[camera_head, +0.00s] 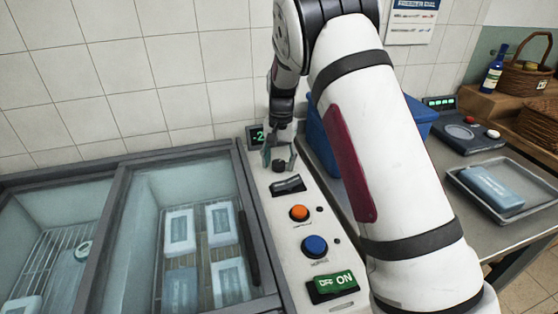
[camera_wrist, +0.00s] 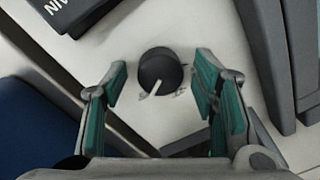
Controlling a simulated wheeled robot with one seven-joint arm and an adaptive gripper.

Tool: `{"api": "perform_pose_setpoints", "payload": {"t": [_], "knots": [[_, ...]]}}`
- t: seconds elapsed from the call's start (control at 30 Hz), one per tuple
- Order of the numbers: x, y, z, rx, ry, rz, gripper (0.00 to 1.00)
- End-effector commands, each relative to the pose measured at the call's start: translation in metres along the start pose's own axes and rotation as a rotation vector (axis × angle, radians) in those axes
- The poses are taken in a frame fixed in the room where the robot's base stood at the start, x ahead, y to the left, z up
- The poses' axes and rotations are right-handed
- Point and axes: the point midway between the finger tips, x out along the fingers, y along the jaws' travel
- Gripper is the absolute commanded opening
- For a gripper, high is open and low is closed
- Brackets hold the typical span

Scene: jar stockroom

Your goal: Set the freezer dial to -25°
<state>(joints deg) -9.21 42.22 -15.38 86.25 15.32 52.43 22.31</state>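The freezer dial (camera_wrist: 160,70) is a round dark knob with a pale pointer line, on the white control panel (camera_wrist: 190,25). In the wrist view the pointer slants to the lower left. My gripper (camera_wrist: 161,82) is open, its teal-padded fingers on either side of the dial with gaps, apparently not touching it. In the head view my gripper (camera_head: 277,155) is at the far end of the panel, and the dial is hard to separate from it. A small display (camera_head: 257,136) with green digits begins "-2"; the rest is hidden behind my gripper.
Nearer on the panel are a dark switch (camera_head: 288,185), an orange button (camera_head: 299,213), a blue button (camera_head: 314,245) and a green OFF/ON switch (camera_head: 333,284). The glass-topped freezer (camera_head: 112,215) lies left. A blue bin (camera_head: 415,122) stands right, behind my arm.

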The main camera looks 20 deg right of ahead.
Motion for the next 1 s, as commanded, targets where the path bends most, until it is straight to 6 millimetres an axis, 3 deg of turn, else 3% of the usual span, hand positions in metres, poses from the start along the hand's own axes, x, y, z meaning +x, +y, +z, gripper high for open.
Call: {"api": "perform_pose_setpoints", "payload": {"t": [0.37, 0.8, 1.0], "knots": [[-0.009, 0.0, -0.001, -0.001, 0.002, -0.001, 0.54], [-0.092, 0.0, -0.001, -0.001, 0.003, -0.001, 0.54], [-0.115, 0.0, -0.001, 0.0, 0.001, -0.001, 0.54]]}}
